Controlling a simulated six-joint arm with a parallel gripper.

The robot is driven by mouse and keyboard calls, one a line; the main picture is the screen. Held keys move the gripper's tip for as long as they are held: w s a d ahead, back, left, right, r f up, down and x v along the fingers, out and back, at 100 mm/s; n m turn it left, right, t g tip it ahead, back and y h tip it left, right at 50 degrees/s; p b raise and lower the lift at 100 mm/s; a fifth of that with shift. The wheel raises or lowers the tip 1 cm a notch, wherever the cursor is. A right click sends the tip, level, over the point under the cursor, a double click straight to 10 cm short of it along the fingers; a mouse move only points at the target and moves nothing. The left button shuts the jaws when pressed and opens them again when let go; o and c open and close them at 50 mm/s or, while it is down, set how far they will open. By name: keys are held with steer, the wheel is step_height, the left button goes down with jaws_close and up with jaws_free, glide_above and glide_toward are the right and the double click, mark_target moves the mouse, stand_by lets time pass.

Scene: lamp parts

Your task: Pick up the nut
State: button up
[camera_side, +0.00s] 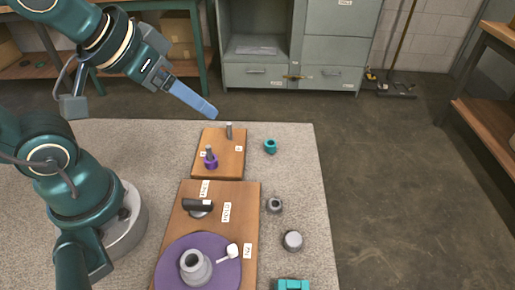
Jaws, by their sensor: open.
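The nut could be one of several small ring-shaped parts, and I cannot tell which from this view. A grey ring-like part (274,205) lies on the speckled tabletop right of the larger wooden board. A teal ring-like part (270,146) sits on the tabletop right of the smaller board. Nothing shows between the fingers.
The smaller board (232,164) has a second peg (229,131). The larger board (244,196) holds a dark cylinder (197,204) and a purple disc (170,262) with a grey collar (194,264).

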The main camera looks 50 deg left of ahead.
steer(key=w+d+f, duration=0.1)
steer(key=w+d, duration=0.1)
steer(key=w, duration=0.1)
steer(key=m+g+h, duration=0.2)
steer(key=m+g, duration=0.1)
steer(key=m, duration=0.2)
glide_above(270, 205)
steer(key=s, duration=0.2)
steer(key=f, duration=1.1)
steer(key=shift+w+a+f, duration=0.1)
steer(key=shift+a+f, duration=0.1)
steer(key=shift+a, duration=0.15)
steer(key=shift+x, duration=2.4)
jaws_close()
